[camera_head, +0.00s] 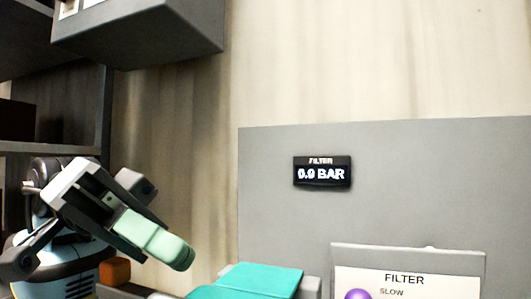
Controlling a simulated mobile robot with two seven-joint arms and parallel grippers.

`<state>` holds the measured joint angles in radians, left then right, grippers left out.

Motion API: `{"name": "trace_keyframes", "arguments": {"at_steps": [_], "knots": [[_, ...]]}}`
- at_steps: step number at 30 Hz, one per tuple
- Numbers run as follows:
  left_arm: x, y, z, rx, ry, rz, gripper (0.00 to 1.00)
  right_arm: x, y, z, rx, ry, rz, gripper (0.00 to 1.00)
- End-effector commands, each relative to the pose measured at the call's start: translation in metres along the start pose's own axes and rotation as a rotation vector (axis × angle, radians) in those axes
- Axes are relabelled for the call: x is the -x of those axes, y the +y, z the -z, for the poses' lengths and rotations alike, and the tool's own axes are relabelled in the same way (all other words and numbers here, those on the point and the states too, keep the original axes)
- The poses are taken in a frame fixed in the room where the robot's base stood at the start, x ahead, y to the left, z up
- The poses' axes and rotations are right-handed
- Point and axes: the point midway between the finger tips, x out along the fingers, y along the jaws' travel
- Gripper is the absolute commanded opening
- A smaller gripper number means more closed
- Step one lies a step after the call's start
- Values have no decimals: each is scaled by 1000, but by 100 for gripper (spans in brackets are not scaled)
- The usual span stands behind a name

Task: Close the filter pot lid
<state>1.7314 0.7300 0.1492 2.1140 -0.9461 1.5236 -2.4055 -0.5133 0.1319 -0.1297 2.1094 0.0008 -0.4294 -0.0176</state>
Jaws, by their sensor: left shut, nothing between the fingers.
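My left gripper (176,250) is at the lower left of the head view, its pale green fingers shut and empty, pointing down to the right. A teal flat-topped piece (260,280) shows at the bottom edge, to the right of and below the fingertips, apart from them in the picture. I cannot tell if it is the filter pot lid; most of it is cut off by the frame. No filter pot can be made out. My right gripper is not in view.
A grey panel (420,170) carries a display (322,172) reading FILTER 0.9 BAR. Below it is a FILTER sign (405,280) marked SLOW, with a purple knob (358,294). Dark shelving (105,110) and a grey cabinet (140,35) stand at the upper left.

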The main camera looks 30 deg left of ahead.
Motion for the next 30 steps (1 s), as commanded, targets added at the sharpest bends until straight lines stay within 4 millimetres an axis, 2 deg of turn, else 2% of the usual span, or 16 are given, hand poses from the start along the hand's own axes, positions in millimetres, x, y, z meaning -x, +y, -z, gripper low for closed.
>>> {"name": "trace_keyframes", "arguments": {"at_steps": [17,30], "knots": [[4,-1,0,1,2,0,0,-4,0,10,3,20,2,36],[66,-1,1,1,2,1,0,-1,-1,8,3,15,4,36]]}}
